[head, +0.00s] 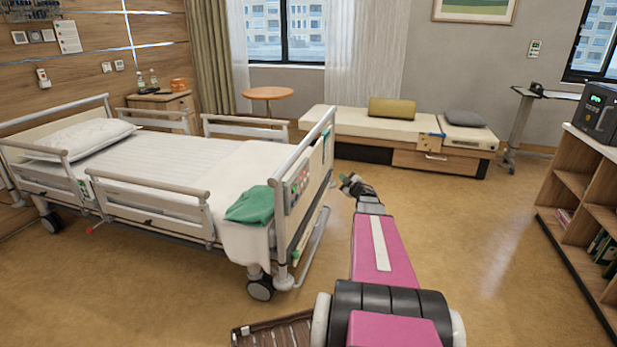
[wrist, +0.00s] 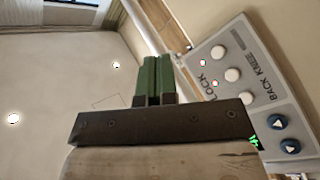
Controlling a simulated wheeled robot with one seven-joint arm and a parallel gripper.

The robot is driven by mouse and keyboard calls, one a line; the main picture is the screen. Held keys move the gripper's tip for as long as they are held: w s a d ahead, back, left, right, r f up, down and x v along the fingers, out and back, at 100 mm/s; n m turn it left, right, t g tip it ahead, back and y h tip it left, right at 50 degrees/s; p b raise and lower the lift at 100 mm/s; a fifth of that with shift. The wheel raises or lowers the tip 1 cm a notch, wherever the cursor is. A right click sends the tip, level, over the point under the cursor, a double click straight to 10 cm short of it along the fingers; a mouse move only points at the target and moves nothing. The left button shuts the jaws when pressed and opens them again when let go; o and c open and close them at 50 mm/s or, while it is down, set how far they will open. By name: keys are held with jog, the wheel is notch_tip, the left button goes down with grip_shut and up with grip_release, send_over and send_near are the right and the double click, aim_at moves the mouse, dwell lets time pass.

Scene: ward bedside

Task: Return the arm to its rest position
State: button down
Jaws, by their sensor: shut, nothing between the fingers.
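My pink and black arm reaches forward from the bottom of the head view. My gripper (head: 352,184) is at its far end, small in the head view, just right of the bed's foot end. In the wrist view the two green fingers of my gripper (wrist: 153,80) stand together, shut, with nothing between them. The bed's control panel (wrist: 232,85) with round buttons fills the right of the wrist view, beside and beyond the fingers. I cannot tell the exact gap between fingers and panel.
The bed (head: 165,165) stands on the left, with a green cloth (head: 251,205) at its foot. A bench (head: 365,137) lies along the back wall. A shelf unit (head: 585,190) stands at the right. The floor (head: 480,240) between bed and shelf is clear.

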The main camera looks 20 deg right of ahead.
jog(key=shift+s+d+r, duration=0.1)
jog(key=shift+s+d, duration=0.15)
jog(key=shift+d, duration=0.1)
jog(key=shift+a, duration=0.1)
jog(key=s+a+f+m+g+h, duration=0.1)
jog(key=s+a+f+m+g, duration=0.2)
jog(key=s+a+g, duration=0.3)
jog(key=s+a+f+m+g+h, duration=0.1)
jog(key=s+a+f+m+g, duration=0.2)
jog(key=s+a, duration=0.9)
jog(key=s+a+f+m+g+h, duration=0.1)
jog(key=s+a+f+m+g, duration=0.3)
jog(key=s+a+g, duration=0.5)
jog(key=s+a+m, duration=0.1)
jog(key=a, duration=0.3)
jog(key=shift+a+m+g, duration=0.3)
jog(key=shift+a+m, duration=0.05)
jog(key=shift+m, duration=0.05)
